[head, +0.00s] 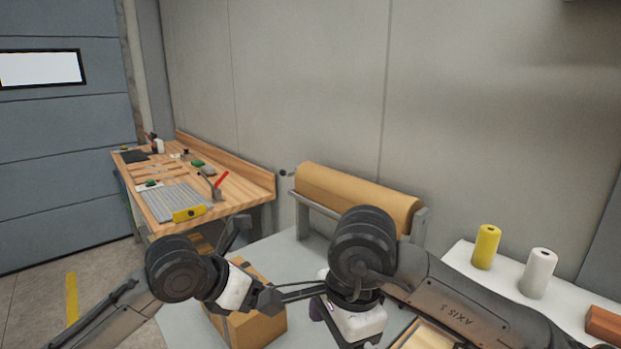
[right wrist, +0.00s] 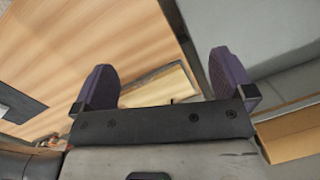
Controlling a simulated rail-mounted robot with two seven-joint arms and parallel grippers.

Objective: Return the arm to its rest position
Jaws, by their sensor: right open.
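My left arm comes in from the left in the head view. Its gripper (head: 252,265) has its dark fingers spread apart in front of a cardboard box (head: 258,328), with nothing seen between them. My right arm (head: 440,290) is bent, its elbow-like joint high and its white wrist low over the table. In the right wrist view, the purple fingers of my right gripper (right wrist: 165,80) are wide apart with nothing held. In the head view, a bit of purple finger shows beside the white wrist; the rest is hidden.
A brown paper roll (head: 357,193) lies on a stand at the back of the grey table (head: 285,252). A wooden workbench (head: 232,187) with tools stands back left. A yellow roll (head: 485,247) and a white roll (head: 538,273) stand on a white surface at right.

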